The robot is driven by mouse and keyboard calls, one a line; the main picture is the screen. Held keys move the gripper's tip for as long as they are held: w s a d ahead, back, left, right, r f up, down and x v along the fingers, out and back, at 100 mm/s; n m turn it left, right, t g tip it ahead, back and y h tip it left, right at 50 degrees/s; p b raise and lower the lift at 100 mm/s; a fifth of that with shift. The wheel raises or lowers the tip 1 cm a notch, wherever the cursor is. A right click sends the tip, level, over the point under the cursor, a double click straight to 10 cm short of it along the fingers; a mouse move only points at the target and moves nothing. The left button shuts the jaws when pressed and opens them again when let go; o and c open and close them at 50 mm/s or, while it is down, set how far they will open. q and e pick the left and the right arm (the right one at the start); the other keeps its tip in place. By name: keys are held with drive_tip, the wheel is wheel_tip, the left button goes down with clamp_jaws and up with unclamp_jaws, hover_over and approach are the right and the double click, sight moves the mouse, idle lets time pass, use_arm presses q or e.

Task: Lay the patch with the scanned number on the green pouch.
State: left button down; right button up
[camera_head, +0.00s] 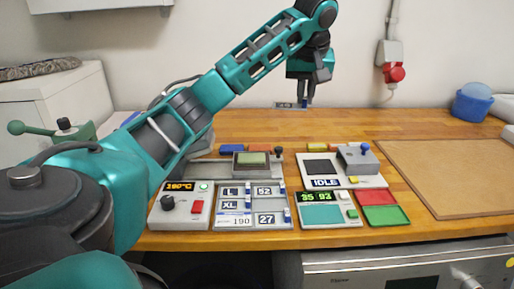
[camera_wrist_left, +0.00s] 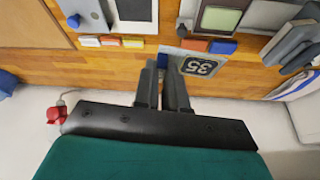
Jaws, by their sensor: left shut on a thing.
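My left gripper (camera_head: 305,103) is raised above the back of the table and shut on a patch (camera_head: 287,105). In the left wrist view the patch (camera_wrist_left: 203,66) shows the number 35 and sticks out beside the fingers (camera_wrist_left: 163,88). A flat grey-green piece (camera_head: 252,158), which looks like the green pouch, lies on a dark plate behind the patch rack; it also shows in the left wrist view (camera_wrist_left: 220,19). The gripper is well above and behind it. The scanner's green display (camera_head: 318,197) seems to read 35 93. My right gripper is out of view.
The patch rack (camera_head: 252,205) holds patches marked L, 52, XL, 190 and 27. A stamp-like device (camera_head: 357,158) with an IDLE display, red (camera_head: 380,197) and green (camera_head: 388,216) trays stand right. The table's back strip is largely clear.

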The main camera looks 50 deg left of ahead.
sight(277, 105)
use_arm(q)
drive_tip(key=s+a+r+n, duration=0.2)
drive_tip(key=s+a+r, duration=0.1)
drive_tip(key=a, duration=0.6)
wheel_tip(277, 105, down, 20)
drive_tip(key=shift+w+p, duration=0.15)
drive_tip(key=shift+p, duration=0.25)
drive_tip(key=shift+f, duration=0.1)
drive_tip(key=c, duration=1.2)
unclamp_jaws()
drive_tip(key=v, duration=1.2)
drive_tip(key=shift+w+d, duration=0.25)
drive_tip(key=shift+d, duration=0.05)
drive_tip(key=shift+s, duration=0.1)
